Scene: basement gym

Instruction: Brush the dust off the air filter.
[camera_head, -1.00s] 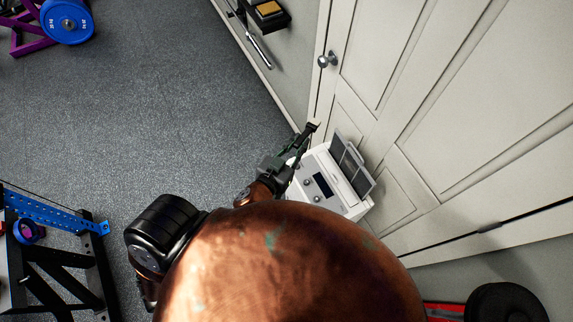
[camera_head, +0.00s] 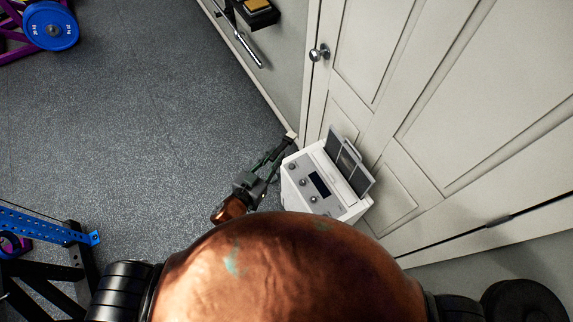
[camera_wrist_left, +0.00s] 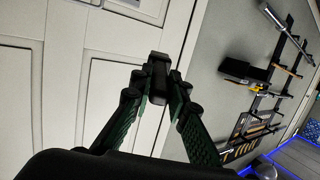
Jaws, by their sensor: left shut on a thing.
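A white machine (camera_head: 295,190) with knobs and a dark display stands by the white door. The air filter (camera_head: 348,160), a dark grey panel in a light frame, stands up tilted from the machine's top on the door side. Dust on it is too small to make out. My left gripper (camera_head: 275,157) is just left of the machine, apart from the filter. It is shut on a small dark brush (camera_head: 287,141) with a pale end. In the left wrist view the fingertips (camera_wrist_left: 158,88) close on the brush's dark handle (camera_wrist_left: 157,63). My right gripper is not in view.
A wall rack (camera_head: 258,12) is at the top. A blue weight plate (camera_head: 50,27) and a blue-and-black frame (camera_head: 45,222) stand at the left. The grey floor between is clear.

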